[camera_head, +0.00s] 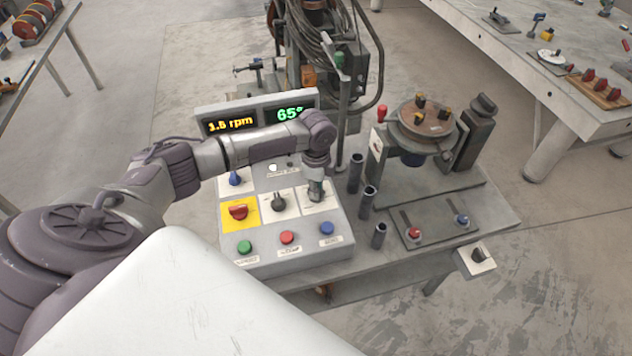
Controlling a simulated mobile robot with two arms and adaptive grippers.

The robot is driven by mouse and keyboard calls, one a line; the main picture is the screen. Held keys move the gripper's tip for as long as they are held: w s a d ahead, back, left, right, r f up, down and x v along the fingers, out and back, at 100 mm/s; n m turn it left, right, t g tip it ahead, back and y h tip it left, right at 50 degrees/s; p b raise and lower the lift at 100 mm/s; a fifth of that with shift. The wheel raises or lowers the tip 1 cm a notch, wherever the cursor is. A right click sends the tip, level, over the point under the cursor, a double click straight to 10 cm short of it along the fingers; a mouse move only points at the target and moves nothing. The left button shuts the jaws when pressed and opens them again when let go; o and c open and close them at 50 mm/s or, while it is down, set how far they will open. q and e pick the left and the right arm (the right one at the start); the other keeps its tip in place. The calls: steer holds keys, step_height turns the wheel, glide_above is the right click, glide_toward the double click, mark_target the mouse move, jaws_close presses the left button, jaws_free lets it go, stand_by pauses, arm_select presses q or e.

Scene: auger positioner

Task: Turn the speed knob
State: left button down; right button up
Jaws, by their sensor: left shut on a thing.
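The grey control box (300,251) stands on the bench and carries knobs and buttons. My left gripper (316,196) points down over the right-hand white plate (327,206) in the knob row. It is shut on the knob there, which it mostly hides. I cannot read that plate's label, so I cannot tell for certain that this is the speed knob. A dark knob (279,202) sits on the plate just left of it, apart from the gripper. The display (230,124) behind reads about 1.5 rpm and 65°. My right gripper is not in view.
A red knob (238,211) on a yellow plate and a blue lever (235,178) are left of the gripper. Green, red and blue buttons line the front. A round turntable (426,120) stands right. Upright tubes (367,198) stand just right of the box.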

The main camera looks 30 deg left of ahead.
arm_select(q)
steer(key=m, duration=0.5)
steer(key=shift+d, duration=0.1)
steer(key=shift+m, duration=0.4)
steer(key=c, duration=1.1)
jaws_free()
step_height(320, 180, up, 12)
steer(key=shift+r, duration=0.1)
